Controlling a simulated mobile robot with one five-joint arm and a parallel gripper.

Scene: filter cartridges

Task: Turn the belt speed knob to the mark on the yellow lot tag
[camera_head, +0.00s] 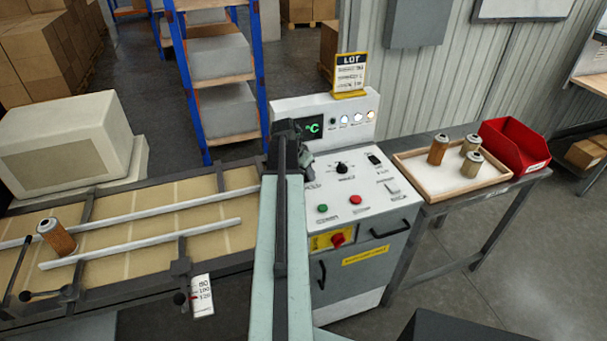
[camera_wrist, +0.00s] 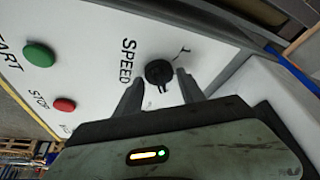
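The black speed knob (camera_head: 343,168) sits on the white panel (camera_head: 330,190) of the machine, with small print around it. In the wrist view the knob (camera_wrist: 158,72) stands beside the word SPEED. My gripper (camera_head: 305,158) is over the panel's left part, left of the knob in the head view. In the wrist view my gripper (camera_wrist: 158,80) is open, its fingers apart on either side of the knob; I cannot tell whether they reach its depth. The yellow lot tag (camera_head: 350,80) stands atop the console, headed LOT; its lines are too small to read.
A green button (camera_head: 322,208) and a red button (camera_head: 355,200) lie below the knob. A lit green display (camera_head: 312,127) is behind. A conveyor (camera_head: 150,215) is left; a wooden tray (camera_head: 445,197) with cartridges and a red bin (camera_head: 515,145) are right.

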